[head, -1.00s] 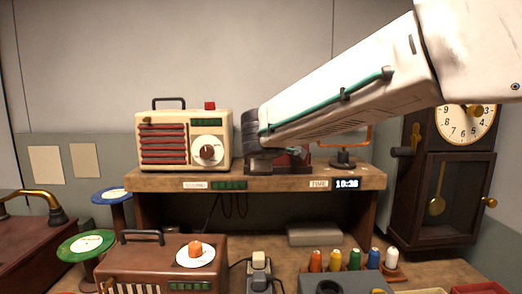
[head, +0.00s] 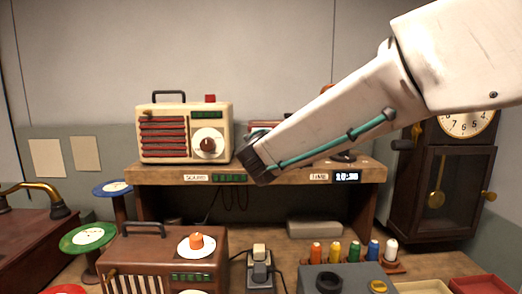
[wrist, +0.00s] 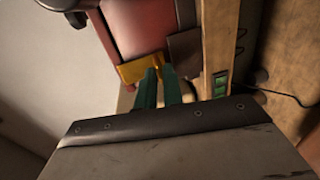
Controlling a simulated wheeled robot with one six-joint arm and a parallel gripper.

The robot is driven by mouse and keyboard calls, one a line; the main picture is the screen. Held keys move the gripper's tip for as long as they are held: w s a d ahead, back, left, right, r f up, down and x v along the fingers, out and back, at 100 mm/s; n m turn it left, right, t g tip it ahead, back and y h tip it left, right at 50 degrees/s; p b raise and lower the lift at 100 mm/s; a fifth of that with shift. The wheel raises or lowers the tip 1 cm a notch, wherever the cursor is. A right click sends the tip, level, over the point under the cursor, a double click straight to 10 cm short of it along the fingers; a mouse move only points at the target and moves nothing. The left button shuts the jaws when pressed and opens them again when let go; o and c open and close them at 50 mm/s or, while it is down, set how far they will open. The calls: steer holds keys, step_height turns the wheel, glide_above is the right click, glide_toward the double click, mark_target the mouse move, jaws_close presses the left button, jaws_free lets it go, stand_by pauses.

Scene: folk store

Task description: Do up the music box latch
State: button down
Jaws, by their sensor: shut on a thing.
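The music box (wrist: 140,28) is a red box on the wooden shelf; in the wrist view it fills the upper middle, tilted by the camera's angle. The fingertips partly cover the brass, so I cannot tell how the latch sits. In the head view my arm hides the fingertips.
A cream radio (head: 185,132) stands left of my arm on the shelf (head: 160,177). A wall clock (head: 440,190) is at the right. Below are a brown radio (head: 165,260), colored thread spools (head: 354,258) and a grey box (head: 350,275). The wall space above the shelf is clear.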

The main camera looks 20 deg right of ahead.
steer(key=shift+d+f, duration=0.1)
steer(key=shift+f, duration=0.05)
steer(key=c, duration=1.5)
jaws_free()
steer(key=v, duration=0.7)
steer(key=shift+s, duration=0.35)
